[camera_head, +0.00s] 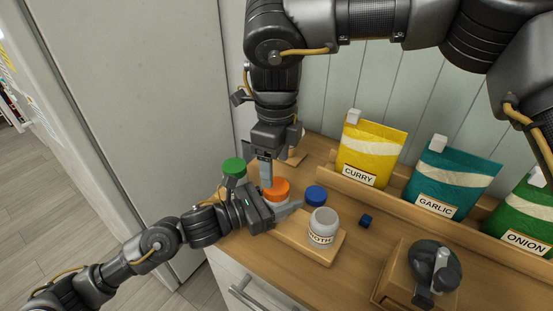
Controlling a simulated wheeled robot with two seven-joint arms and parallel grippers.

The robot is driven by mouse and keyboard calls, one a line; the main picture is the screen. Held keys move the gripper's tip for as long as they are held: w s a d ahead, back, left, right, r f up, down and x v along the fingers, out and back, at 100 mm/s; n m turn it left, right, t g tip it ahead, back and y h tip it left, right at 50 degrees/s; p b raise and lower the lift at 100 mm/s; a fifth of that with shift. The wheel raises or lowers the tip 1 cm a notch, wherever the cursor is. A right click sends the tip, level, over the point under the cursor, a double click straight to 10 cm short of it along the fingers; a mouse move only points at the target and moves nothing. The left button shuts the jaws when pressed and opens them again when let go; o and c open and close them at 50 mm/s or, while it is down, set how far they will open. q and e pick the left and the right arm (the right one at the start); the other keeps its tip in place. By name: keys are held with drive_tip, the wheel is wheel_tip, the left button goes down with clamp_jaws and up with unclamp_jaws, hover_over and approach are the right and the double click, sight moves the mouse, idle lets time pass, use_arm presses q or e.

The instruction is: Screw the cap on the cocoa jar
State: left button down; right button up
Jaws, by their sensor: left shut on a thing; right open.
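An orange cap (279,186) sits at the top of a jar that my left gripper (283,212) is shut on, low around its body. The gripper hides most of that jar and its label, so I cannot read whether it says cocoa. Whether the cap is seated or tight on the jar cannot be told. My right gripper (266,172) comes down from above and is open. Its visible finger is right at the back left of the orange cap; its other finger is hidden.
A pale uncapped jar (323,228), its label partly readable as "OTH", stands on a wooden board (327,255). Nearby are a blue cap (316,196), a green-capped item (234,167) and a dark blue cube (365,220). Spice bags (370,150) line the back; a dark grinder-like object (435,265) stands right.

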sight(277, 186)
use_arm(q)
drive_tip(key=shift+w+r, duration=0.1)
drive_tip(key=shift+r, duration=0.15)
use_arm(e)
wheel_tip(277, 186, up, 3)
drive_tip(key=shift+f+m, duration=0.15)
drive_tip(key=shift+m, duration=1.05)
drive_tip(key=shift+f, duration=4.05)
drive_tip(key=shift+d, duration=0.1)
drive_tip(key=shift+c, duration=0.4)
